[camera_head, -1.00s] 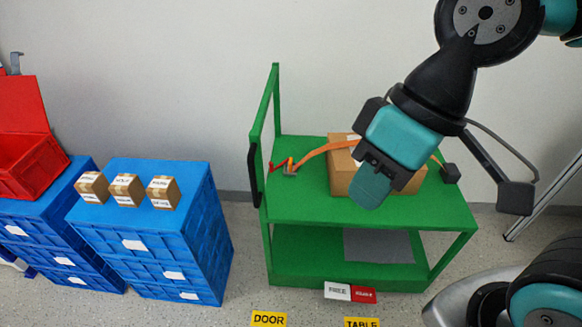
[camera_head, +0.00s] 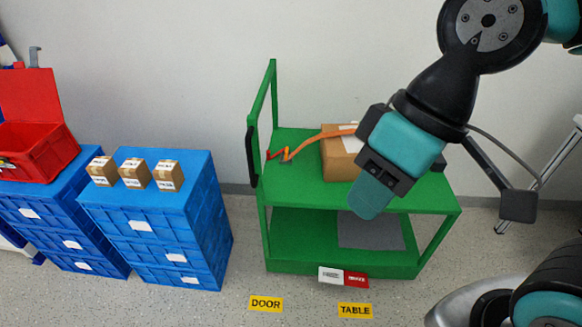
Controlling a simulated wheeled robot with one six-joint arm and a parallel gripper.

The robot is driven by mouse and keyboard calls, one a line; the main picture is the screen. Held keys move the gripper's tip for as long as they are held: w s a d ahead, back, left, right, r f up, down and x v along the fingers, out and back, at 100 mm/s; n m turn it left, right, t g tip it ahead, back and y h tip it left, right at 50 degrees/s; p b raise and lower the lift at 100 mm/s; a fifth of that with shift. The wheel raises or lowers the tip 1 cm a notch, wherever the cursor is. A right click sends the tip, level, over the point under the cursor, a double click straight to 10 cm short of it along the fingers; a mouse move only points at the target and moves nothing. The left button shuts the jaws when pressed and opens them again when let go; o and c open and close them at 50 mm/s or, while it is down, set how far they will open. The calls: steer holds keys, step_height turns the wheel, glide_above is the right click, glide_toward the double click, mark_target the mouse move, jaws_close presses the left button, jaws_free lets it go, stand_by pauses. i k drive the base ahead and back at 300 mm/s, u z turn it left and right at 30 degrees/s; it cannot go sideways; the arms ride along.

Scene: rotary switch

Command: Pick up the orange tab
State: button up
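An orange strap-like tab (camera_head: 312,142) shows on the green cart's top, running from the cardboard box (camera_head: 338,165) leftward to a zigzag end with a red tip near the cart's handle. The box sits on the cart, partly hidden by my arm. My gripper (camera_head: 368,200) points down in front of the box, nearer the camera and to the right of the tab's loose end. It appears apart from the tab. Its fingers are seen from the side as one teal shape, so I cannot tell whether they are open.
The green cart (camera_head: 295,195) has a tall handle frame at its left and a lower shelf. Blue crates (camera_head: 160,225) with small boxes (camera_head: 135,173) stand left, beside a red bin (camera_head: 40,148). Yellow DOOR (camera_head: 266,304) and TABLE (camera_head: 355,310) labels lie on the clear floor.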

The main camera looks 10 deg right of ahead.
mark_target(286, 158)
steer(key=u, duration=0.5)
steer(key=i, duration=1.15)
steer(key=z, duration=0.7)
